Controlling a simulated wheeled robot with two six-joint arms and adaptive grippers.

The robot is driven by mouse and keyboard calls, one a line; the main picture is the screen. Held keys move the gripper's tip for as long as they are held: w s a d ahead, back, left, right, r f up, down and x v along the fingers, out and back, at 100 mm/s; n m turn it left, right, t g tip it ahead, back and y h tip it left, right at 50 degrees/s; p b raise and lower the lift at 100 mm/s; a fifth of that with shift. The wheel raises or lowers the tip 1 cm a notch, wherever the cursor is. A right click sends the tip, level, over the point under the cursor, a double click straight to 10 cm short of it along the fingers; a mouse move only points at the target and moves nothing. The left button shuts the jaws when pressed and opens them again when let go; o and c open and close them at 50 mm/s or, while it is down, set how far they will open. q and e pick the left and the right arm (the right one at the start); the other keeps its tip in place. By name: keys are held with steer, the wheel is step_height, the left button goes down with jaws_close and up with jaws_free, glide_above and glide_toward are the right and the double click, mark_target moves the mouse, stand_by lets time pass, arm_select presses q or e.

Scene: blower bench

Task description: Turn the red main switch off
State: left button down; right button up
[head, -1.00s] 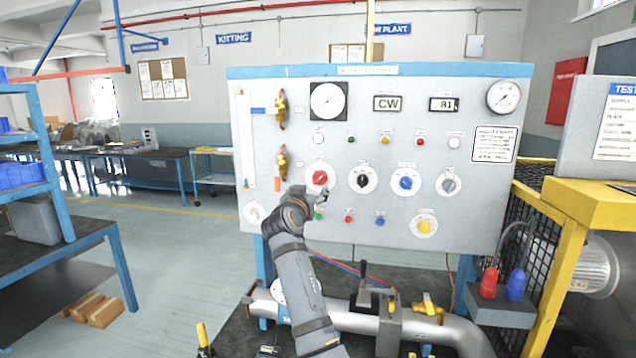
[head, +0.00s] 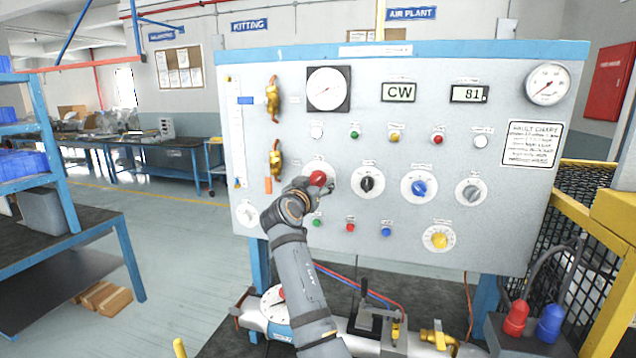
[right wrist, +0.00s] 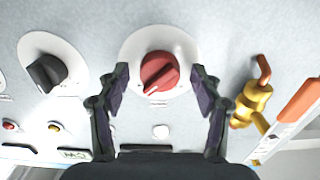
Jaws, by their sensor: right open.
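The red main switch (head: 318,178) is a red rotary knob on a round white plate, low on the left half of the grey panel. My right gripper (head: 322,190) is in front of it and hides part of the knob and plate. In the right wrist view the red knob (right wrist: 158,72) sits between the two fingertips of my open right gripper (right wrist: 160,75), with a gap on each side. The knob's white pointer line slants toward the lower left there. I cannot tell how deep the fingers reach beside it. My left gripper is not in view.
A black knob (head: 367,181) and a blue knob (head: 419,187) sit right of the red one. Brass valves (head: 277,164) and an orange-handled part are close on its left. Small coloured buttons (head: 350,228) lie below. A pipe with valves runs beneath the panel.

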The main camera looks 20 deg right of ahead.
steer(key=c, duration=1.2)
steer(key=shift+o, duration=0.2)
